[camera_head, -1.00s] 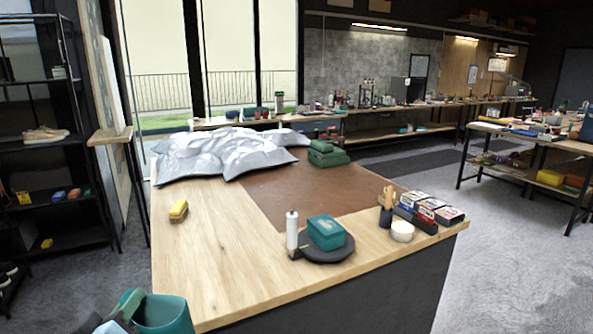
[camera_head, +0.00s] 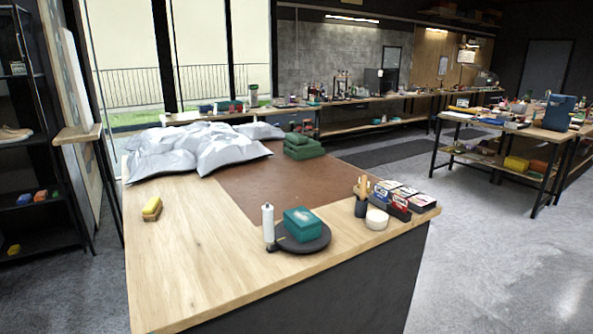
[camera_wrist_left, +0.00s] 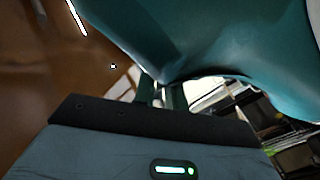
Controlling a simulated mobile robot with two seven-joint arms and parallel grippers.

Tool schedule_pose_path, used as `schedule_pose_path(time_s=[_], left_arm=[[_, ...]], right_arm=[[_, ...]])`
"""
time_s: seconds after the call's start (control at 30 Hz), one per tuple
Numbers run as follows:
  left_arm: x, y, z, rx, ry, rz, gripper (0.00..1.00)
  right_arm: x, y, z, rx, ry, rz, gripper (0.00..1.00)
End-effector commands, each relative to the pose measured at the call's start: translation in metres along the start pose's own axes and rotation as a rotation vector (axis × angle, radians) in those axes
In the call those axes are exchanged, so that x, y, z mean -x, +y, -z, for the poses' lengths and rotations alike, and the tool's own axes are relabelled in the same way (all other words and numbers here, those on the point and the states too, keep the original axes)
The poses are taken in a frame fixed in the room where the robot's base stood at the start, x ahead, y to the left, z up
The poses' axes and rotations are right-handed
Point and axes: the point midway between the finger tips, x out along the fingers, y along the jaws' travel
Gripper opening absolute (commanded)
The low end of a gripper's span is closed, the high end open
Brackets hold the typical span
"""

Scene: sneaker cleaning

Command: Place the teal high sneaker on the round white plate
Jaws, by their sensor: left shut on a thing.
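The teal high sneaker (camera_wrist_left: 210,35) fills the top of the left wrist view, very close to the camera. My left gripper (camera_wrist_left: 162,93) is shut on it, with both fingers meeting its lower edge; the exact grip point is partly hidden. Neither the sneaker nor any gripper shows in the head view now. I cannot make out a round white plate in either view. My right gripper is not in view.
A wooden worktable (camera_head: 190,260) holds silver pillow-like bags (camera_head: 195,150), a yellow brush (camera_head: 152,208), a teal box (camera_head: 303,222) on a dark round stand (camera_head: 315,243), and a small white round item (camera_head: 377,220). Its front left is clear. Open floor (camera_head: 490,270) lies right.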

Motion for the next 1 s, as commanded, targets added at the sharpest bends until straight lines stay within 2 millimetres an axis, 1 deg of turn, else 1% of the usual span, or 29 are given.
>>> schedule_pose_path(time_s=[0.27, 0.67, 0.77, 0.8, 0.83, 1.0], left_arm=[[-0.002, 0.012, -0.004, 0.006, 0.03, 0.037, 0.0], [-0.008, 0.036, -0.012, 0.005, 0.081, 0.121, 0.0], [-0.009, 0.038, -0.012, 0.003, 0.087, 0.13, 0.0], [-0.009, 0.042, -0.005, -0.001, 0.096, 0.122, 0.0], [-0.009, 0.043, -0.004, -0.001, 0.099, 0.12, 0.0], [-0.009, 0.043, -0.004, 0.0, 0.098, 0.12, 0.0]], right_arm=[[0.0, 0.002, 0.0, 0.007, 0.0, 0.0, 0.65], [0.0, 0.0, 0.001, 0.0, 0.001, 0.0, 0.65], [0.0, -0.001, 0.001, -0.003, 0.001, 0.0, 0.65], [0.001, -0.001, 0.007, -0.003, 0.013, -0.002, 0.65], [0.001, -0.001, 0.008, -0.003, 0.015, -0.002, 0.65], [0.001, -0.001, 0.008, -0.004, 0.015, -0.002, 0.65]])
